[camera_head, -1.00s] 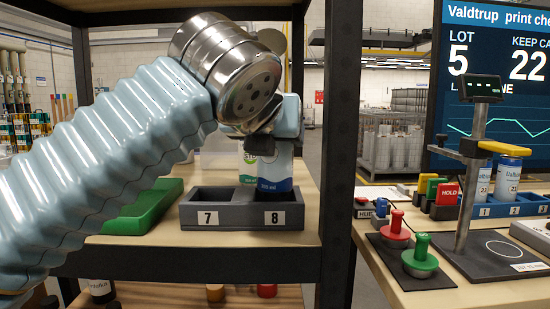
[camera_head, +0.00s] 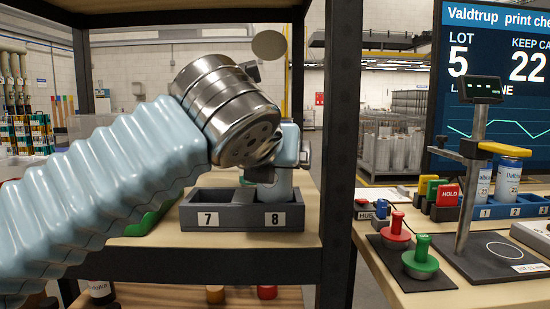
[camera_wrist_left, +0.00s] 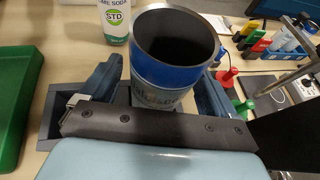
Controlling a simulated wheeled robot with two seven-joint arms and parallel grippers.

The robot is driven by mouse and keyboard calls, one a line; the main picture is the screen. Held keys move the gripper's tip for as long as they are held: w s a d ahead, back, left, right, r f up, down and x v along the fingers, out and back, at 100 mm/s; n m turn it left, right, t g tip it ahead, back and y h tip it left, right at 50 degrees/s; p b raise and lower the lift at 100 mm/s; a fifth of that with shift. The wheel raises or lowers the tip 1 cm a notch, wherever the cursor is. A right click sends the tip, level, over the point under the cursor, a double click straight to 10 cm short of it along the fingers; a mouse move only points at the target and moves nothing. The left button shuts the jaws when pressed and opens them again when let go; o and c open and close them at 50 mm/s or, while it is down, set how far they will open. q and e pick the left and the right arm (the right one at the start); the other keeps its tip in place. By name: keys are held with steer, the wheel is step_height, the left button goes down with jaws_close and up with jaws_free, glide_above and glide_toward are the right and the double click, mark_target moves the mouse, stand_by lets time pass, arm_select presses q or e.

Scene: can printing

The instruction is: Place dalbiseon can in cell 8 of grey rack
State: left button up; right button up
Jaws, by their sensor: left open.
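The grey rack (camera_head: 242,219) stands on the shelf, with labels 7 and 8 on its front. In the left wrist view, the dalbiseon can (camera_wrist_left: 158,90) is upright and open-topped, with a blue band and partly hidden lettering. It stands between the spread fingers of my left gripper (camera_wrist_left: 160,88). In the head view, my left gripper (camera_head: 282,172) is low over cell 8 and hides the can almost entirely. The can's base is hidden, so its seating cannot be seen. Cell 7 looks empty. My right gripper is not in view.
A dark shelf post (camera_head: 341,150) rises close on the right. Beyond it is a bench with a blue rack (camera_head: 482,211), red and green knobs and a gauge stand.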

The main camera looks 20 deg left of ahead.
arm_select(q)
steer(key=v, duration=1.1)
steer(key=shift+s, duration=0.4)
